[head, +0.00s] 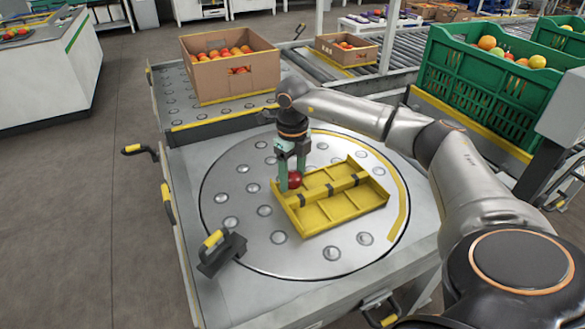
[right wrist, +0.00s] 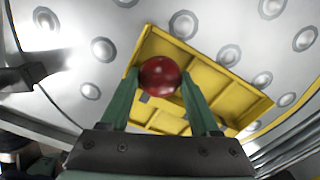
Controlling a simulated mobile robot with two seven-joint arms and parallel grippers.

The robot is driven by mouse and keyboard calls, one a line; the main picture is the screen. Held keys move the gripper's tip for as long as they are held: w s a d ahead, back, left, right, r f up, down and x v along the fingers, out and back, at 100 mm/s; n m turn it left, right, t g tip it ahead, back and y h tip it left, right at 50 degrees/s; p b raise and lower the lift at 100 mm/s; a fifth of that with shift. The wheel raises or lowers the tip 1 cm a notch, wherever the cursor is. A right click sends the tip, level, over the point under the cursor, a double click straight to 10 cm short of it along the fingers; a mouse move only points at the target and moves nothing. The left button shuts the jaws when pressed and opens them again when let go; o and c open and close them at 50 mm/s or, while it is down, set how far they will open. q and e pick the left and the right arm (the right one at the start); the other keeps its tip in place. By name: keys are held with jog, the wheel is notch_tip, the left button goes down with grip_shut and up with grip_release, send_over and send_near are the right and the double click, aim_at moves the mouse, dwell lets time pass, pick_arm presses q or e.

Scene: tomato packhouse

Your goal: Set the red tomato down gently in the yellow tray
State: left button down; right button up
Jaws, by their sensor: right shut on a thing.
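The red tomato (head: 294,180) is between the green fingers of my right gripper (head: 292,176), which is shut on it. In the right wrist view the tomato (right wrist: 160,77) sits between the two fingertips (right wrist: 159,84). The yellow tray (head: 343,213) lies on the round metal plate, with divided compartments and dark clips on its middle bar. The tomato is at the tray's left corner in the head view, and overlaps the tray (right wrist: 240,95) in the wrist view. I cannot tell whether it touches the tray. My left gripper is not in view.
The round plate (head: 235,235) with metal studs is mostly bare around the tray. A black tool with a yellow handle (head: 214,240) stands at its front left. A cardboard box of tomatoes (head: 235,78) is behind, and a green crate (head: 465,80) stands back right.

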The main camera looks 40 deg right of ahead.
jog(key=shift+f, duration=0.2)
jog(key=o, duration=1)
jog(key=c, duration=0.3)
jog(key=shift+c, duration=0.2)
jog(key=shift+r, duration=0.1)
